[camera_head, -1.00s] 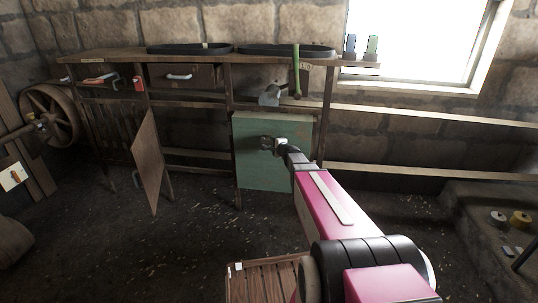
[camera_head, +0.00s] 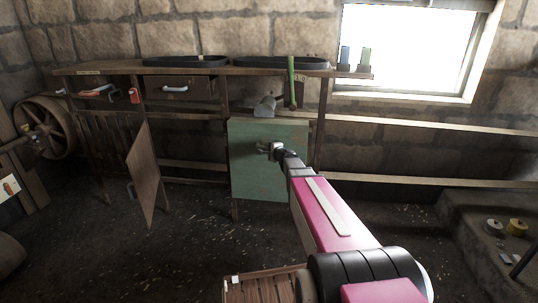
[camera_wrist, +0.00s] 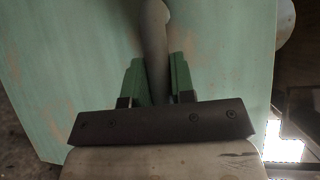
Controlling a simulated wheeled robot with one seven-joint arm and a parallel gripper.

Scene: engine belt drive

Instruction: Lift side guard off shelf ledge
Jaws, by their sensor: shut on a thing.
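The side guard is a flat, pale green panel (camera_head: 252,178) standing roughly upright in front of the right part of the shelf unit. My gripper (camera_head: 272,150) is at the panel's upper middle, in front of its face. In the wrist view the green fingers of my gripper (camera_wrist: 158,80) are closed on a grey rounded handle (camera_wrist: 155,40) of the panel. The panel (camera_wrist: 75,60) fills most of that view and looks tilted there. My arm hides part of the panel's right side, and I cannot tell whether its lower edge touches the ledge.
The shelf unit (camera_head: 215,71) stands along the stone wall, with black belts (camera_head: 185,62) on top. A brown board (camera_head: 142,175) leans at its left. A spoked wheel (camera_head: 45,130) is at far left. A slatted wooden surface (camera_head: 262,288) is near me. The middle floor is open.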

